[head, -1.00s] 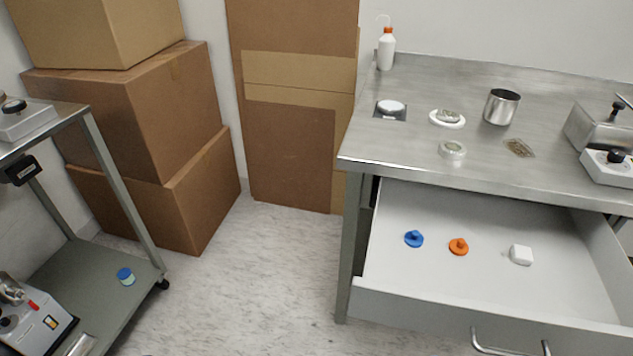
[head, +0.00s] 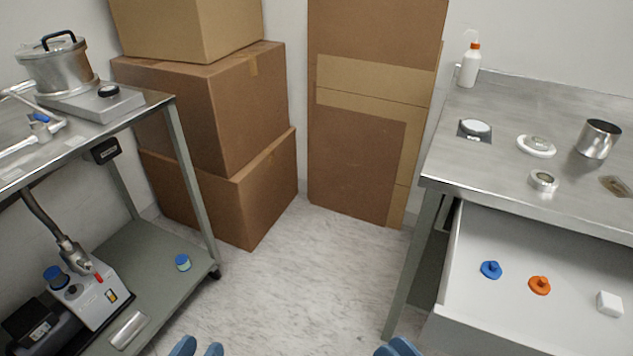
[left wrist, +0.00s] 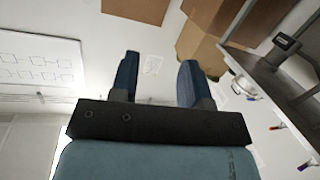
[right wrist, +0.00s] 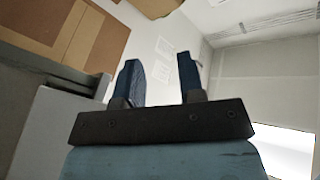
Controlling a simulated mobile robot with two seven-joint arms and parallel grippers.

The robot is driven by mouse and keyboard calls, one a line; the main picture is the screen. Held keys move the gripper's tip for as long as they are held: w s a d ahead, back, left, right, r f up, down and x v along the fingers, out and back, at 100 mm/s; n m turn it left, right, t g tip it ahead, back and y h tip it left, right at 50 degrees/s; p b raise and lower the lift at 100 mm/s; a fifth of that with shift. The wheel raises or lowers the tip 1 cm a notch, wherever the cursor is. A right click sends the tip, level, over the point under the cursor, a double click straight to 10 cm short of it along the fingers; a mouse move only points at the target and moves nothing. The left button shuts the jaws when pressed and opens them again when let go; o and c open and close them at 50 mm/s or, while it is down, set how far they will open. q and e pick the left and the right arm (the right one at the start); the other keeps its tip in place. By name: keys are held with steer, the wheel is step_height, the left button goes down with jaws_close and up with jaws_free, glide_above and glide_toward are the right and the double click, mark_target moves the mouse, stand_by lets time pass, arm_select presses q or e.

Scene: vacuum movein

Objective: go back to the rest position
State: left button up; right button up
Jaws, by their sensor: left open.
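My left gripper (head: 196,347) shows at the bottom edge of the head view, its two blue fingertips apart. In the left wrist view the left gripper (left wrist: 158,80) is open with nothing between its fingers. My right gripper (head: 398,347) shows only as fingertips at the bottom of the head view. In the right wrist view the right gripper (right wrist: 160,82) has its fingers apart and empty. Both grippers are over the floor between the cart and the table, touching nothing that I can see.
A metal cart (head: 150,240) with a pump (head: 85,290) and a pot (head: 58,70) stands left. A steel table (head: 480,185) with an open drawer (head: 520,320) stands right. Cardboard boxes (head: 205,110) are behind. The floor (head: 300,270) between is clear.

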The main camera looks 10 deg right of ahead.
steer(key=w+a+f+n+g+h, duration=0.1)
steer(key=w+a+n+g+h, duration=0.1)
steer(key=w+n, duration=0.25)
arm_select(q)
steer(key=s+a+r+g+y+p, duration=0.1)
steer(key=r+p, duration=0.5)
steer(key=p, duration=1)
steer(key=s+a+r+g+y+p, duration=0.2)
steer(key=a+r+p, duration=0.3)
steer(key=p, duration=1.2)
steer(key=shift+s+r+g, duration=0.35)
steer(key=shift+g, duration=0.15)
arm_select(e)
steer(key=s+d+r+g+h, duration=0.3)
steer(key=d+r, duration=0.3)
steer(key=r, duration=0.5)
steer(key=shift+g, duration=0.6)
steer(key=shift+s+r, duration=0.1)
arm_select(q)
steer(key=shift+w+d, duration=0.1)
arm_select(e)
steer(key=shift+d+h, duration=0.1)
steer(key=shift+h, duration=0.2)
